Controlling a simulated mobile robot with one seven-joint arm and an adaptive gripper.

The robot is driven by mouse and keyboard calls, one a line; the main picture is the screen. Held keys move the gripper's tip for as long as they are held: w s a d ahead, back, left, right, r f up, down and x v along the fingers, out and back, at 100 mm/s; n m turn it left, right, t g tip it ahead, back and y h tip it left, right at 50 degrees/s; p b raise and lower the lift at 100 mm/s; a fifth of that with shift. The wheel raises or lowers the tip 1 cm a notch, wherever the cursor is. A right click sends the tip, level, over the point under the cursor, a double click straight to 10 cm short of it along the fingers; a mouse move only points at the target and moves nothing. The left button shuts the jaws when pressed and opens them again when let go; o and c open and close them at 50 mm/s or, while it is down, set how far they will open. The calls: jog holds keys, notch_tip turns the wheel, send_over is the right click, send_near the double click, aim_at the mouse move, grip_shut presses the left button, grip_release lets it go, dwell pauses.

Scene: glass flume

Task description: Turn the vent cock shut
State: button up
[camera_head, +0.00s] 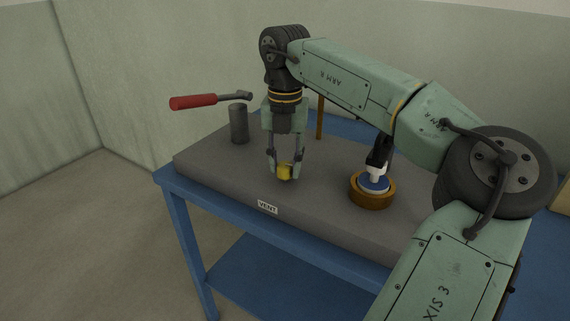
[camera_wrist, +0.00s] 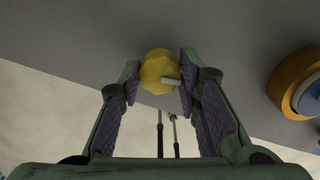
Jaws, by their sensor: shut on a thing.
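The vent cock (camera_head: 285,173) is a small yellow round knob on the grey bench top, behind the white VENT label (camera_head: 268,207). My gripper (camera_head: 285,169) points straight down over it, with one finger on each side, shut on the knob. In the wrist view the scalloped yellow knob (camera_wrist: 158,66) sits between the fingertips (camera_wrist: 158,76). A short pale bar (camera_wrist: 171,81) shows on the knob and points towards the right finger. The underside of the knob is hidden.
A red-handled lever (camera_head: 193,101) sticks out left above a dark grey post (camera_head: 239,124). A thin brown rod (camera_head: 320,118) rises behind.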

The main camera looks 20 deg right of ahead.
aim_at(285, 164)
jog(key=shift+d+r+m, duration=0.1)
jog(key=shift+m, duration=1)
jog(key=shift+w, duration=0.1)
jog(key=o, duration=1.1)
jog(key=shift+o, duration=0.2)
notch_tip(285, 164, up, 12)
